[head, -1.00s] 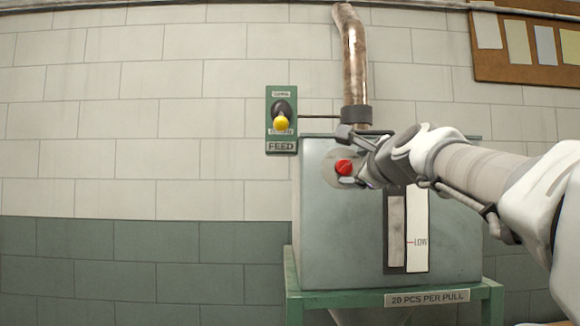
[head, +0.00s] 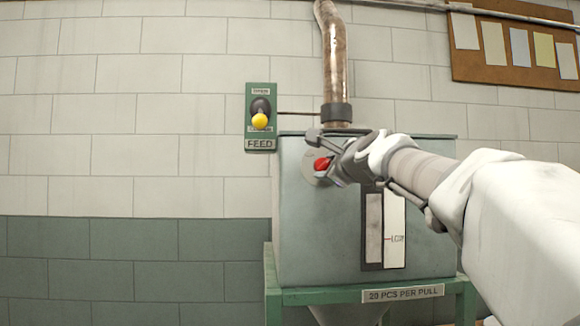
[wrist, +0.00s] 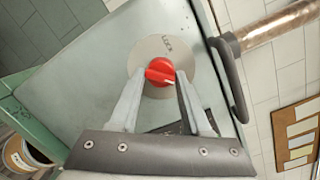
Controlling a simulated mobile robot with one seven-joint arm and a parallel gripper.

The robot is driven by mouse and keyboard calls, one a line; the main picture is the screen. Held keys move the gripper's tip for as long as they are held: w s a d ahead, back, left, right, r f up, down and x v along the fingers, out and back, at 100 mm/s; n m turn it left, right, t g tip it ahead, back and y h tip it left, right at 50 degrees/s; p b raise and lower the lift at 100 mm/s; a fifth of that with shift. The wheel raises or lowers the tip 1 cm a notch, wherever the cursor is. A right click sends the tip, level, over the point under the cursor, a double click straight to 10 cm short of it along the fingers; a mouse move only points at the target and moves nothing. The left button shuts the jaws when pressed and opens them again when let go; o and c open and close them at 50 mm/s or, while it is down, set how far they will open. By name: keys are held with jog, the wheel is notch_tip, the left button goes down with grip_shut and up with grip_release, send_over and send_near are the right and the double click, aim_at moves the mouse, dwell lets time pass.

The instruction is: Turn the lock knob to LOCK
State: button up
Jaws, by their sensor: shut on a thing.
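The red lock knob (head: 322,164) sits on a round grey plate (head: 309,167) on the front of the grey hopper box (head: 320,230). In the wrist view the knob (wrist: 160,71) has a pale pointer mark on its lower right side, and LOCK is printed near the upper edge of the plate (wrist: 152,47). My gripper (wrist: 158,80) reaches the knob from the right in the head view, with one finger on each side of it. The fingers are shut on the knob. Part of the plate is hidden behind my gripper in the head view.
A green FEED panel (head: 261,118) with a yellow-tipped lever is on the wall to the left. A copper-coloured pipe (head: 334,60) rises behind the box. A green stand (head: 290,297) carries the box. The wall left of it is clear.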

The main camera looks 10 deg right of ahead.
jog(key=shift+r, duration=0.1)
grip_shut()
jog(key=n, duration=0.1)
jog(key=n+p, duration=0.1)
jog(key=n, duration=0.2)
jog(key=shift+r, duration=0.25)
jog(key=n+p, duration=0.2)
jog(key=n, duration=0.2)
jog(key=shift+r+n+g+h, duration=0.15)
jog(key=shift+n+g+h, duration=0.15)
jog(key=shift+g+h, duration=0.1)
jog(key=n+p, duration=0.1)
jog(key=n, duration=0.3)
jog(key=shift+h, duration=0.3)
jog(key=shift+a+n+h, duration=0.15)
jog(key=shift+n+h, duration=0.25)
jog(key=shift+n, duration=1.6)
jog(key=shift+s+r, duration=0.1)
